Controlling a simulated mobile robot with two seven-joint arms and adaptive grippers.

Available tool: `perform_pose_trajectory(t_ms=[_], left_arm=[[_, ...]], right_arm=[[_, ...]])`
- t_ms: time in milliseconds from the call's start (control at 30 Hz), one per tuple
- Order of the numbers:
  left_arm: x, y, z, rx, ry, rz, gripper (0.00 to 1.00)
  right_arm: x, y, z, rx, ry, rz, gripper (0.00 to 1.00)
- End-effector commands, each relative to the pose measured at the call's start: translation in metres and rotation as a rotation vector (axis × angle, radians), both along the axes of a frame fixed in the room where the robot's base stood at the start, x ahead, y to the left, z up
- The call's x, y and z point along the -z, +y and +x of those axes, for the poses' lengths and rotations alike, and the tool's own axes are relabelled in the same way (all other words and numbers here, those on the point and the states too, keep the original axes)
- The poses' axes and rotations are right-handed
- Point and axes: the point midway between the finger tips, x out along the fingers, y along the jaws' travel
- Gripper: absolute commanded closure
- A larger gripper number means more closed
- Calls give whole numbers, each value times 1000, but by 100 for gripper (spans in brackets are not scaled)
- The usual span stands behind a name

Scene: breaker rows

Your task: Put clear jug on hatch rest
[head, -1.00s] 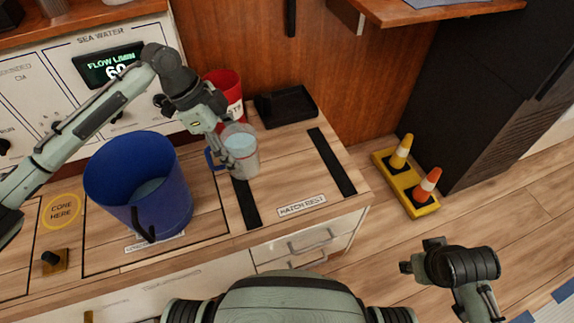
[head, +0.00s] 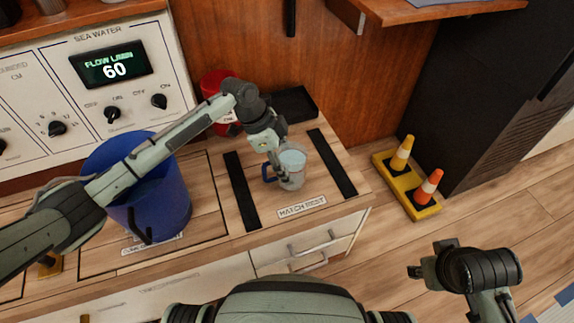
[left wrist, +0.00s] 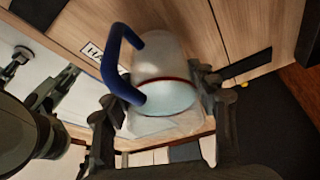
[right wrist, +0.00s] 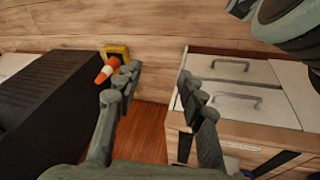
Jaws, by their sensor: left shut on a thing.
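The clear jug (head: 293,168) with a blue handle is between the two black strips of the hatch rest (head: 309,194), above its label. It also shows in the left wrist view (left wrist: 162,65), with a pale liquid surface inside. My left gripper (head: 280,172) is shut on the jug, its fingers on either side in the left wrist view (left wrist: 165,112). Whether the jug's base touches the counter I cannot tell. My right gripper (right wrist: 155,88) is open and empty, off the counter to the right; it also shows in the head view (head: 418,272).
A large blue bucket (head: 165,195) stands left of the hatch rest. A red container (head: 217,85) and a black tray (head: 293,103) are behind it. Cones on a yellow base (head: 408,190) stand on the floor at right. A control panel (head: 90,85) lines the back left.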

Motion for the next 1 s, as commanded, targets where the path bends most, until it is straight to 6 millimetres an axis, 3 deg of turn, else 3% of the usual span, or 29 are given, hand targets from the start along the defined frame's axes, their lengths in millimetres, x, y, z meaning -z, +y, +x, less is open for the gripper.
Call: perform_pose_trajectory(t_ms=[167, 533, 567, 600, 700, 1000], left_arm=[[8, 0, 1, 0, -3, -2, 90], [15, 0, 1, 0, -2, -2, 90], [15, 0, 0, 0, -1, 0, 39], [15, 0, 0, 1, -1, 0, 34], [15, 0, 0, 1, -1, 0, 22], [14, 0, 0, 1, -1, 0, 21]], right_arm=[[-10, 0, -2, -1, -11, -1, 60], [-8, -1, -4, 2, -4, -4, 60], [-8, -1, -4, 2, -4, -4, 60], [-9, -1, -4, 1, -5, -4, 60], [-10, -1, -4, 1, -7, -4, 60], [-10, -1, -4, 1, -8, -4, 60]])
